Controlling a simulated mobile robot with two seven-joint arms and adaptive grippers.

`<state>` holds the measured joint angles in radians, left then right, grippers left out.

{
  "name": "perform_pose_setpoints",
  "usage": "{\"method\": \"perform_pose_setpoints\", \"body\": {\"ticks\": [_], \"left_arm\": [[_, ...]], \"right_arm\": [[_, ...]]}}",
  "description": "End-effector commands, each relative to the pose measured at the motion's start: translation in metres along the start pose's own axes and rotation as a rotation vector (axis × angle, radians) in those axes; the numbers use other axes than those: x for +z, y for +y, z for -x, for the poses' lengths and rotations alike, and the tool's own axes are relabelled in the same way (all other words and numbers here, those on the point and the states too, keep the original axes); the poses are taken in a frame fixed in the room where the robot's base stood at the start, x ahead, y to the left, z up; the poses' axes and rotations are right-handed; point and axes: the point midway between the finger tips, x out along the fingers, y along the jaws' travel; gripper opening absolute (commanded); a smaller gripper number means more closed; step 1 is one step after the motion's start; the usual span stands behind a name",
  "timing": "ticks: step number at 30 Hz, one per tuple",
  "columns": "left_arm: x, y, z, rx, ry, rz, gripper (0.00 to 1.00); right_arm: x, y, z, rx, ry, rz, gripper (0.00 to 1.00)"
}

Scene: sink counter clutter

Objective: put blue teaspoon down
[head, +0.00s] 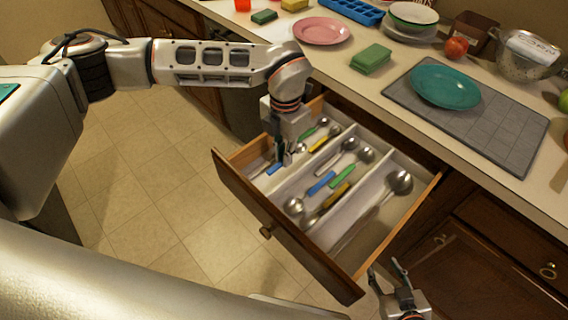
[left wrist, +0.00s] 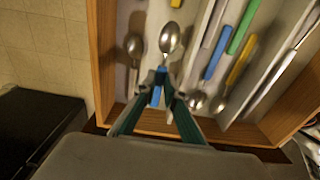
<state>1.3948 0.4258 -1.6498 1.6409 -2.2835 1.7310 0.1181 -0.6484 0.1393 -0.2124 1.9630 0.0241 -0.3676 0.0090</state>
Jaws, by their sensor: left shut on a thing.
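My left gripper (head: 281,160) is shut on the blue teaspoon (head: 273,168), low in or just above the left compartment of the open drawer (head: 290,243). In the left wrist view the fingers (left wrist: 159,88) pinch its blue handle (left wrist: 157,97), and its metal bowl (left wrist: 169,38) points away from the gripper. I cannot tell whether the spoon touches the compartment floor. Another spoon (left wrist: 134,46) lies beside it to the left. My right gripper (head: 387,272) is empty and open, near the drawer's front right corner.
The middle compartment holds several spoons, including another with a blue handle (head: 321,183). A large ladle (head: 399,182) lies in the right compartment. On the counter are a teal plate (head: 445,86) on a grey mat (head: 505,136), a green sponge (head: 371,58) and a pink plate (head: 321,31).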

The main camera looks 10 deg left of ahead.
Motion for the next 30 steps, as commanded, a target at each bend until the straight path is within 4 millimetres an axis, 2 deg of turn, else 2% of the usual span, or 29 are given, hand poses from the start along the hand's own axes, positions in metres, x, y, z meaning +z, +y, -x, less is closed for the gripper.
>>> {"method": "perform_pose_setpoints", "body": {"ticks": [10,22,23,30], "left_arm": [[0.0,0.0,-0.041,-0.001,0.002,0.001,0.0],[0.0,0.0,-0.046,0.0,0.001,0.0,0.0],[0.0,0.0,-0.046,0.0,0.001,0.0,0.16],[0.0,0.0,-0.045,0.0,0.001,0.0,0.18]], "right_arm": [[0.002,-0.001,-0.001,-0.001,-0.002,0.0,0.4],[0.004,-0.001,-0.002,-0.001,-0.004,0.0,0.4],[0.004,-0.001,-0.002,-0.001,-0.004,0.0,0.4],[0.004,-0.001,-0.001,-0.001,-0.004,0.0,0.4]]}}
